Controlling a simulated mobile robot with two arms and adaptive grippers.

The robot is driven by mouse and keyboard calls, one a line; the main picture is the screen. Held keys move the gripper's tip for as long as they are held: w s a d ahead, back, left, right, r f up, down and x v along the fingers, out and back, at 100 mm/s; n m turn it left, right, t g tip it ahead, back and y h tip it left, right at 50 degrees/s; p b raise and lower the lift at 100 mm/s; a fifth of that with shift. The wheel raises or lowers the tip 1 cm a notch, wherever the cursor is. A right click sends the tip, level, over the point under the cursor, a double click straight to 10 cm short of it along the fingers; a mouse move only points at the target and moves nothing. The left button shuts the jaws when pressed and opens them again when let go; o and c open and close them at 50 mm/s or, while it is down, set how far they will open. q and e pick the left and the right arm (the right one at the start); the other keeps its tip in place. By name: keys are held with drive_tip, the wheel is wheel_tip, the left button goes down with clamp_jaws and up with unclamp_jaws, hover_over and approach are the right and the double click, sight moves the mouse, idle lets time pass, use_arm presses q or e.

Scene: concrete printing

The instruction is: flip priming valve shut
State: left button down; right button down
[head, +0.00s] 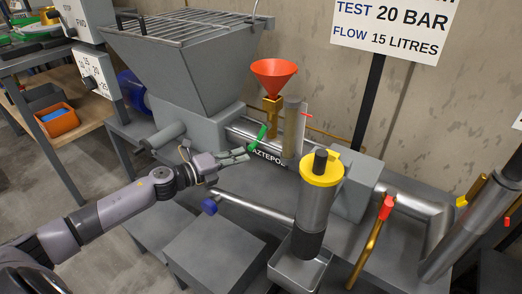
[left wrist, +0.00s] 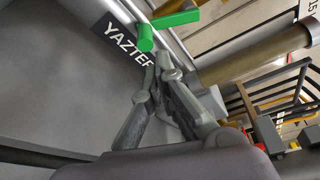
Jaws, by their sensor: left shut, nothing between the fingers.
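The green valve lever (head: 262,132) sits below the brass fitting (head: 272,104) under the red funnel (head: 274,67). It slants down to the left in the head view. In the left wrist view the green lever (left wrist: 176,19) is at the top, beyond my fingertips. My left gripper (head: 247,154) is shut and empty, just below the lever's lower end. In the left wrist view its fingertips (left wrist: 162,66) are close together, with a small gap seeming to separate them from the lever. My right gripper is not in view.
A grey hopper (head: 185,50) with a grate stands behind on the left. A yellow-collared cylinder (head: 318,205) stands in a tray (head: 283,264) in front. A red-handled brass pipe (head: 370,245) is at right.

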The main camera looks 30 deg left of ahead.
sight(271, 146)
use_arm(q)
drive_tip(key=x, duration=0.7)
drive_tip(key=shift+w+d+f, duration=0.15)
drive_tip(key=shift+w+d, duration=0.15)
drive_tip(key=shift+w, duration=0.15)
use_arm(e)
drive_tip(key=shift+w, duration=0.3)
use_arm(q)
drive_tip(key=shift+a, duration=0.1)
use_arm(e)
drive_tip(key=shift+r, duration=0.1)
